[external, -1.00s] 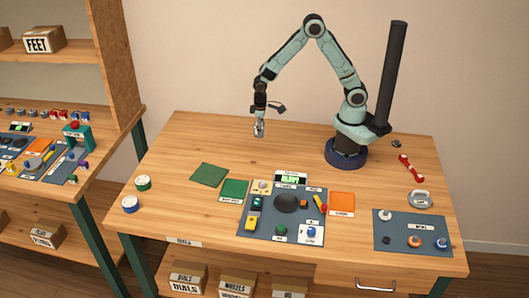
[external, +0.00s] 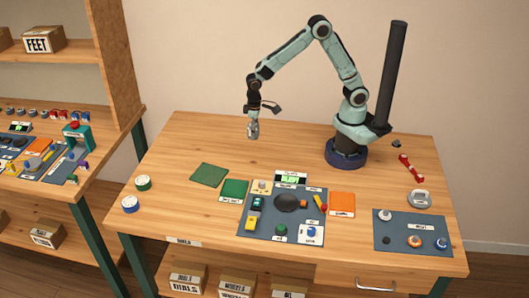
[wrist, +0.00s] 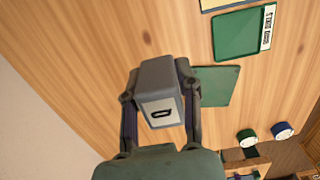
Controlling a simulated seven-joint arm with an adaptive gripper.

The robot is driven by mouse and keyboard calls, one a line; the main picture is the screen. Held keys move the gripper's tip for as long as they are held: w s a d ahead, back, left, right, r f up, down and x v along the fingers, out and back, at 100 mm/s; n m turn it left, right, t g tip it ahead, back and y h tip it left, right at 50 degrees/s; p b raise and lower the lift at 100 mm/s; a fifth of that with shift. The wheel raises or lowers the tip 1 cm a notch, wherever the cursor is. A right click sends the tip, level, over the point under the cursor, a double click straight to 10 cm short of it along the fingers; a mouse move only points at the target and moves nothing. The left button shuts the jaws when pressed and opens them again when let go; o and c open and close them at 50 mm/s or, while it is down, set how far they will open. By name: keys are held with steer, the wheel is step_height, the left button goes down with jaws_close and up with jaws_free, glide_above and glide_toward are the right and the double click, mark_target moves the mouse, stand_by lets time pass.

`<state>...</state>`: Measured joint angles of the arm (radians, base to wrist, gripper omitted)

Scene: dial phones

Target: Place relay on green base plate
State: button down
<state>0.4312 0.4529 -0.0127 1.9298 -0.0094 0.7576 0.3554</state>
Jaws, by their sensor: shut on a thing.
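My gripper (external: 252,126) hangs in the air over the back left of the table. In the wrist view its fingers (wrist: 158,82) are shut on a grey box with a light face and a dark symbol, which I take to be the relay (wrist: 157,92). A dark green plate (external: 209,175) lies flat and empty on the wood, in front of and left of my gripper. A second green square (external: 235,188), with a white label, lies beside it. Both green squares also show in the wrist view, the plain one (wrist: 219,88) partly behind the relay.
A blue-grey mat (external: 268,233) with several small parts lies right of the green squares. An orange square (external: 341,203) and another mat (external: 400,238) lie further right. A green dial (external: 143,183) and a blue dial (external: 130,204) sit near the left edge. The back left wood is bare.

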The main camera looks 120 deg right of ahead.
steer(key=w+d+f, duration=0.3)
steer(key=w+f, duration=0.1)
steer(key=w, duration=0.4)
glide_above(220, 169)
steer(key=f, duration=0.5)
steer(key=shift+s+a+f, duration=0.1)
steer(key=shift+a+f, duration=0.1)
steer(key=shift+f, duration=1.7)
steer(key=shift+f, duration=0.1)
steer(key=c, duration=0.8)
jaws_free()
